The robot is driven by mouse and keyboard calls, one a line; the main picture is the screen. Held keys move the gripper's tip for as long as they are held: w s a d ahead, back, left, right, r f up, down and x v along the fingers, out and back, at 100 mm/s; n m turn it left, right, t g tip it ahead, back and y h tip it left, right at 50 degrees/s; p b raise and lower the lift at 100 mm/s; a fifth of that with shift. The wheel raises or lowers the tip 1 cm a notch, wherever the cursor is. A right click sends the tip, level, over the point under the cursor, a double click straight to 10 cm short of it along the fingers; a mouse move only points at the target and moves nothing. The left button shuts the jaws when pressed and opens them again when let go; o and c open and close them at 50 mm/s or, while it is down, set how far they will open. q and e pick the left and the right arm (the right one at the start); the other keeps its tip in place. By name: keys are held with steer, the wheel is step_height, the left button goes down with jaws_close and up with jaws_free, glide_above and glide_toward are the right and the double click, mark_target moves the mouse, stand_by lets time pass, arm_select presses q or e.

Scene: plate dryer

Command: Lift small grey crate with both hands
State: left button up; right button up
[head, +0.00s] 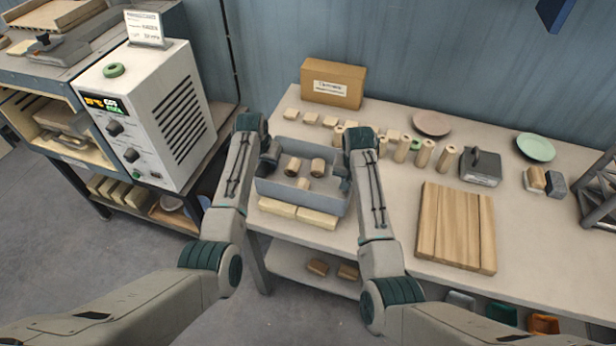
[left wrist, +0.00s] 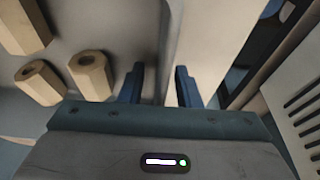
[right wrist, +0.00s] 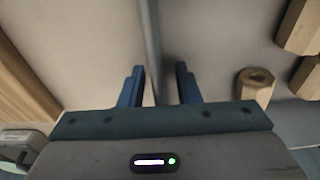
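The small grey crate (head: 283,194) stands on the workbench near its front left edge, with several wooden blocks inside. My left gripper (head: 270,163) is at the crate's left wall. In the left wrist view, the fingers (left wrist: 160,78) are apart, with the crate's wall (left wrist: 168,45) running between them. My right gripper (head: 342,178) is at the crate's right wall. In the right wrist view, its fingers (right wrist: 160,78) are apart on either side of the thin wall (right wrist: 151,45), which lies nearer the left finger. The fingertips are partly hidden in the head view.
A cardboard box (head: 333,83) stands behind. A white machine (head: 150,115) is to the left.

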arm_select(q)
jaws_close()
arm_select(e)
steer(key=shift+r, duration=0.1)
jaws_close()
arm_select(q)
steer(key=shift+r, duration=0.1)
stand_by(1.0)
